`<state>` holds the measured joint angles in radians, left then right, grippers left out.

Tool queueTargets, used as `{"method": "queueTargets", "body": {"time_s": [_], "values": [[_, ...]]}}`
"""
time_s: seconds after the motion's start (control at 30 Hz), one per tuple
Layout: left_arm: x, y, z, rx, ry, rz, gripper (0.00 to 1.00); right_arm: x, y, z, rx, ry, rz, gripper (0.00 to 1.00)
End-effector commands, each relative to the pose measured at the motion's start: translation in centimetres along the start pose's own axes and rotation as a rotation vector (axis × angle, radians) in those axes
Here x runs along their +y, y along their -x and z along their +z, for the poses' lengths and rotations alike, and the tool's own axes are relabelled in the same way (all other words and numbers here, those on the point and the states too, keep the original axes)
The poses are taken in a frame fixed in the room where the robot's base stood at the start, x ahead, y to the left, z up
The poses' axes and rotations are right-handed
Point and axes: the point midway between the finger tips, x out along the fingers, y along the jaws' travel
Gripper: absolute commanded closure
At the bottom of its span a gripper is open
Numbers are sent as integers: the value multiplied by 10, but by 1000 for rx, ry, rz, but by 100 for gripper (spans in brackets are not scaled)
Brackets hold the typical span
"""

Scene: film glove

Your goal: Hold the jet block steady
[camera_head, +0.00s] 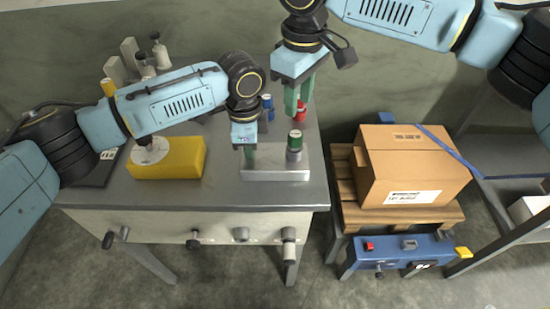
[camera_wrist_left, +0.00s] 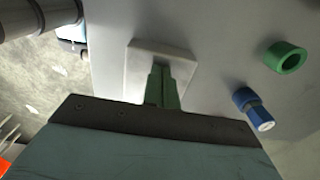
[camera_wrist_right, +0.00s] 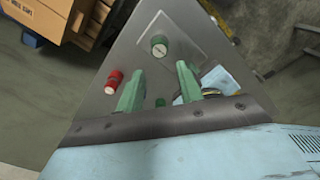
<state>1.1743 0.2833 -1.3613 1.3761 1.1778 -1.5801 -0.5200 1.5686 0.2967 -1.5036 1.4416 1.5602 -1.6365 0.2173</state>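The jet block appears to be the flat grey metal block (camera_head: 275,175) at the front right of the bench; it also shows in the right wrist view (camera_wrist_right: 185,35). A cylinder with a green top (camera_head: 295,142) stands upright on its right part. My left gripper (camera_head: 249,158) points down at the block's left part. Its fingers (camera_wrist_left: 163,85) lie together with no visible gap; whether the tips touch the block is hidden. My right gripper (camera_wrist_right: 158,82) is open and empty, above and behind the block, near a red-capped piece (camera_wrist_right: 113,82).
A blue piece (camera_wrist_left: 250,105) and a green ring (camera_wrist_left: 287,57) lie on the bench. A yellow block (camera_head: 180,160) sits left of the jet block. A cardboard box (camera_head: 410,165) rests on a pallet to the right. The bench's front edge is close to the jet block.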

Motion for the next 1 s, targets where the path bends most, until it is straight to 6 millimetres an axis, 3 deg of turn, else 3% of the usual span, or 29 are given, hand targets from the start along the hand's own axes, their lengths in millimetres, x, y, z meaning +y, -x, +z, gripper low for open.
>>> {"method": "queueTargets", "body": {"time_s": [0.03, 0.37, 0.5, 0.57, 1.0], "values": [[4, -7, 1, -5, -1, 11, 100, 0, -1, 0, 0, 0, 0, 64], [4, -7, 1, -6, -1, 12, 100, 0, -1, 0, 0, 0, 0, 64], [4, -7, 1, -6, -1, 12, 100, 0, 0, 0, 0, -17, -1, 48], [4, -7, 1, -6, -1, 12, 100, -1, 0, -1, 1, -50, -2, 46], [4, -7, 1, -6, -1, 12, 100, -3, 17, 0, 1, -619, -1, 46]]}}
